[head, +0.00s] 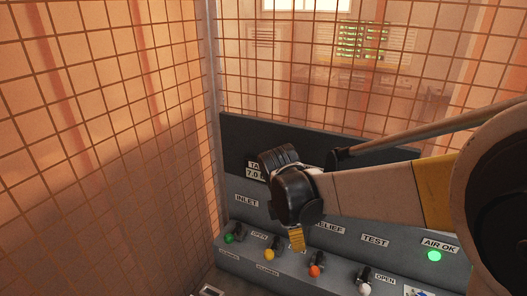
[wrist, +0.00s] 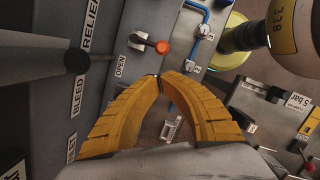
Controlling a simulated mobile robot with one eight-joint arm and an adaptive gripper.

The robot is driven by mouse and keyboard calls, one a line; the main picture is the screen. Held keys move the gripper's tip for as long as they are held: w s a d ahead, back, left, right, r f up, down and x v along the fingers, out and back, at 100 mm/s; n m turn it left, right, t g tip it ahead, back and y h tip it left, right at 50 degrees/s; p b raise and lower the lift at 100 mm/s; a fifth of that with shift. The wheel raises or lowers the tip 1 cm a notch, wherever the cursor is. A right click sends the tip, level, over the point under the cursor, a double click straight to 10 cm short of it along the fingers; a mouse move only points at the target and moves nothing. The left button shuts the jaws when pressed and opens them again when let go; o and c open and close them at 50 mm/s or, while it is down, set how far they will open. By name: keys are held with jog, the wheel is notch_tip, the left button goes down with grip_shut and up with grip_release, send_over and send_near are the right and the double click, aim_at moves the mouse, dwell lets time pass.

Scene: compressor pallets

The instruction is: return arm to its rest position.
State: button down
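My arm reaches in from the right side of the head view, across the front of a grey control panel (head: 245,215). My gripper (head: 297,240) points down in front of the panel, between the yellow knob (head: 269,254) and the orange knob (head: 315,271). In the wrist view, the two yellow ribbed fingers of my gripper (wrist: 160,78) curve together and their tips meet. Nothing shows between them. The orange knob (wrist: 162,47) lies just beyond the tips, apart from them. My wrist hides part of the panel's labels and gauge area.
A green knob (head: 229,238) and a white knob (head: 365,289) also stick out of the panel. A green lamp (head: 434,256) is lit beside AIR OK. Wire mesh fencing (head: 110,130) stands at the left and behind. Blue pipes (wrist: 198,30) run near the orange knob.

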jog(key=s+d+m+t+y+b, duration=0.1)
jog(key=s+d+m+t+b, duration=0.1)
jog(key=s+m, duration=0.4)
jog(key=s+d+m+t+y+b, duration=0.1)
jog(key=s+d+m+t+b, duration=0.2)
jog(key=m, duration=0.8)
jog(key=s+t+b, duration=0.2)
jog(key=s+b, duration=0.1)
jog(key=shift+s+d+m+y, duration=0.25)
jog(key=shift+d+m+y, duration=0.05)
jog(key=shift+m, duration=0.1)
